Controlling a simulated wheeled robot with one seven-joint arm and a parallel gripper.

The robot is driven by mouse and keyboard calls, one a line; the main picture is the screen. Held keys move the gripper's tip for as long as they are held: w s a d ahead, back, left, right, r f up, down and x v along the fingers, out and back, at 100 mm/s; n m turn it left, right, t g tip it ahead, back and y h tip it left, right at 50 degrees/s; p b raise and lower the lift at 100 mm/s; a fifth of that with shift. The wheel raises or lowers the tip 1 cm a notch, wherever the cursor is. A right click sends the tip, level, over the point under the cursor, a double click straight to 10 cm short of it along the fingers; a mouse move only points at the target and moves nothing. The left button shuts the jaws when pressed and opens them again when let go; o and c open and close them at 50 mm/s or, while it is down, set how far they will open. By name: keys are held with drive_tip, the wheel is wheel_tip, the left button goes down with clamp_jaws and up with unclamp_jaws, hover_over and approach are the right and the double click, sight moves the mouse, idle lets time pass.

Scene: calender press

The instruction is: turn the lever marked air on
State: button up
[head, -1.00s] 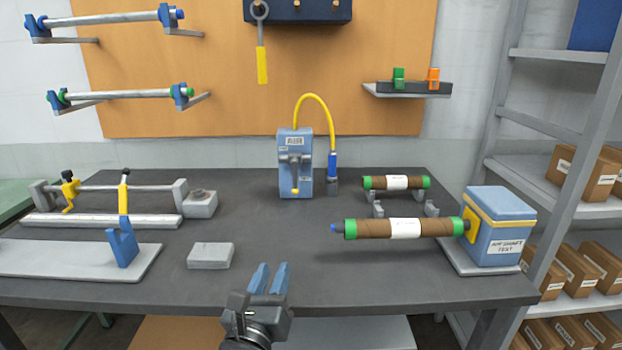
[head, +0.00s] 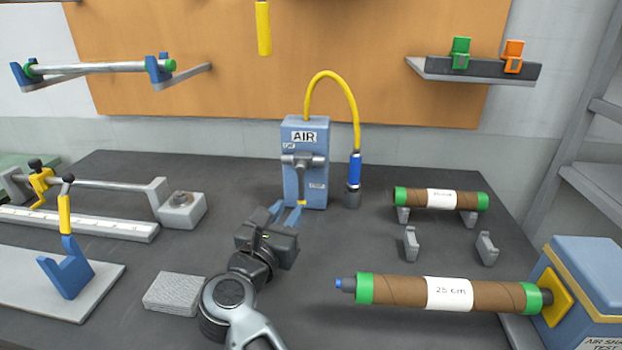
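The blue air unit (head: 293,178) stands upright at the back middle of the table, with an AIR label near its top. A grey lever (head: 302,175) is on its front, its handle hanging straight down to a yellow tip (head: 301,203). Small labels sit at its upper left and lower right; I cannot read them surely. My gripper (head: 285,214) is in front of the unit, just left of and below the lever tip. Its two blue fingers are apart and nothing shows between them. I cannot tell whether a finger touches the unit.
A yellow hose (head: 340,78) loops from the unit to a blue nozzle (head: 354,175) on its right. A cardboard roll (head: 405,290) lies at front right, another roll (head: 462,199) behind it. A grey block (head: 175,292) lies left of my arm.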

sight(300, 193)
drive_tip(key=shift+p+x, duration=0.3)
drive_tip(key=shift+x, duration=3.7)
drive_tip(key=shift+c, duration=0.2)
clamp_jaws()
